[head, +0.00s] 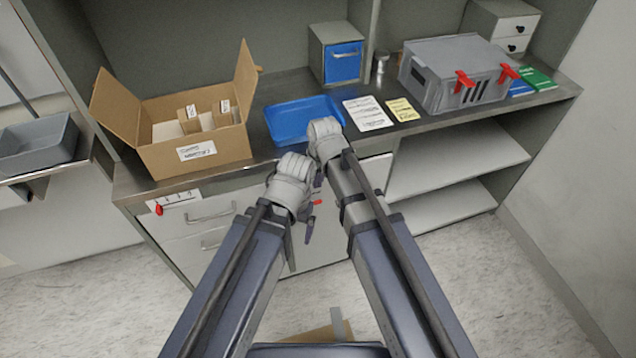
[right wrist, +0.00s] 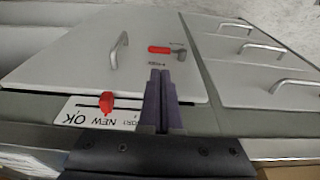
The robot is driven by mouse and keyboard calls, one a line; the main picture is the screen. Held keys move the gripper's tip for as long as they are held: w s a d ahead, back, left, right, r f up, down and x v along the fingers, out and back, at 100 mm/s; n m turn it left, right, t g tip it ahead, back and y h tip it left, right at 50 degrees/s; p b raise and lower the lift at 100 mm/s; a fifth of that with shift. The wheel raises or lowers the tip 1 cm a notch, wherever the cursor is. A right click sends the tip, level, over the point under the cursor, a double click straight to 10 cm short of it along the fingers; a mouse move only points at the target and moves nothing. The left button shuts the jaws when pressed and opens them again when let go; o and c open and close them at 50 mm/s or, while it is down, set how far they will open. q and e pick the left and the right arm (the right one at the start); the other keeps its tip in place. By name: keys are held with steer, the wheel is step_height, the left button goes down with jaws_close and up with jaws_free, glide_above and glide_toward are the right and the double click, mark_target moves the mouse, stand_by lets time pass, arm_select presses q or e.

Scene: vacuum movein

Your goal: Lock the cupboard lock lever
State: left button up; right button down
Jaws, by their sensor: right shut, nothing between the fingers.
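The cupboard lock lever is a red bar (right wrist: 160,49) on the pale cupboard door (right wrist: 75,55) in the right wrist view. It lies sideways beside a small grey metal catch (right wrist: 180,51), with small lettering below it. In the head view, red bits (head: 318,202) show beside my left wrist, mostly covered by my arms. My right gripper (right wrist: 160,73) is shut and empty; its fingertips sit just below the lever in the wrist picture, and I cannot tell whether they touch the door. My left gripper's fingers are mostly hidden below its wrist in the head view.
A red slider (right wrist: 106,101) sits on a label at the counter edge. Drawers (right wrist: 255,55) with bar handles adjoin the door. On the counter are an open cardboard box (head: 205,150), a blue tray (head: 285,128) and a grey case (head: 455,75). Open shelves (head: 450,160) are at right.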

mark_target(316, 202)
arm_select(q)
step_height(316, 202, down, 10)
steer(key=b, duration=0.9)
arm_select(e)
steer(key=f, duration=0.3)
steer(key=w+f, duration=0.1)
steer(key=f, duration=0.2)
steer(key=w+f, duration=0.1)
steer(key=f, duration=0.3)
steer(key=shift+a+f, duration=0.1)
steer(key=shift+a, duration=0.25)
arm_select(q)
steer(key=shift+f, duration=0.2)
arm_select(e)
steer(key=shift+f, duration=0.1)
